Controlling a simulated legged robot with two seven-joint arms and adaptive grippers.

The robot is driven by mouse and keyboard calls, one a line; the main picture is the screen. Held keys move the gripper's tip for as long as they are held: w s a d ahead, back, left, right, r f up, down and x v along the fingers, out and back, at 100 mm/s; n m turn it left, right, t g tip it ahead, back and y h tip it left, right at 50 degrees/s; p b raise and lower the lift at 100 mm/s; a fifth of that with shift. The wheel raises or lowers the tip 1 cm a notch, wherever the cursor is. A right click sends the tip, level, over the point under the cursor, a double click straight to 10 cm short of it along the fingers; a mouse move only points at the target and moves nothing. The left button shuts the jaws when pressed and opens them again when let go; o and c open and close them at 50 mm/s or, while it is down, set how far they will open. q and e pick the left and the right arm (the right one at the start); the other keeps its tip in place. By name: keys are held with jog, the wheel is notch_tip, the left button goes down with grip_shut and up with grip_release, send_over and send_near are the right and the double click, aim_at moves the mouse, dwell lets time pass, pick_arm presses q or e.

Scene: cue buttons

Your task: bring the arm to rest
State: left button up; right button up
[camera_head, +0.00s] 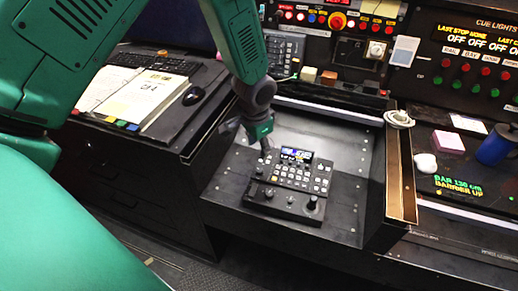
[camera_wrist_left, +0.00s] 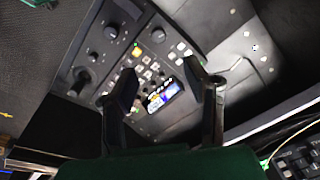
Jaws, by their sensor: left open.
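My left arm comes in from the left in the head view. Its gripper (camera_head: 262,148) is over the far left edge of a black control box with buttons, knobs and a small screen (camera_head: 292,186). In the left wrist view, the two fingers of the left gripper (camera_wrist_left: 163,88) stand apart with nothing held between them. The box's lit screen and its buttons (camera_wrist_left: 152,70) show beyond and between the fingers. Whether the fingers touch the box cannot be told. My right gripper is not in view.
A desk at left holds an open binder (camera_head: 135,100), a keyboard and a mouse (camera_head: 194,95). A raised wooden edge (camera_head: 400,175) bounds the recess on the right. A cue lights panel (camera_head: 475,60), a blue mug (camera_head: 494,146) and a pink block (camera_head: 448,141) are further right.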

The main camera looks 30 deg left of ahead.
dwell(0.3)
pick_arm(q)
jog(key=shift+f, duration=0.15)
jog(key=s+d+f+n+h+b, duration=0.1)
jog(key=s+d+f+b, duration=0.25)
jog(key=s+f, duration=0.9)
jog(key=s+f+n+g+b, duration=0.1)
jog(key=s+f+b, duration=0.4)
jog(key=s, duration=1.1)
notch_tip(320, 180, down, 2)
jog(key=shift+s+a+f+n+y, duration=0.1)
jog(key=shift+s+a+n+y, duration=0.2)
jog(key=shift+n, duration=0.5)
jog(key=shift+w+d, duration=0.1)
jog(key=shift+w, duration=0.1)
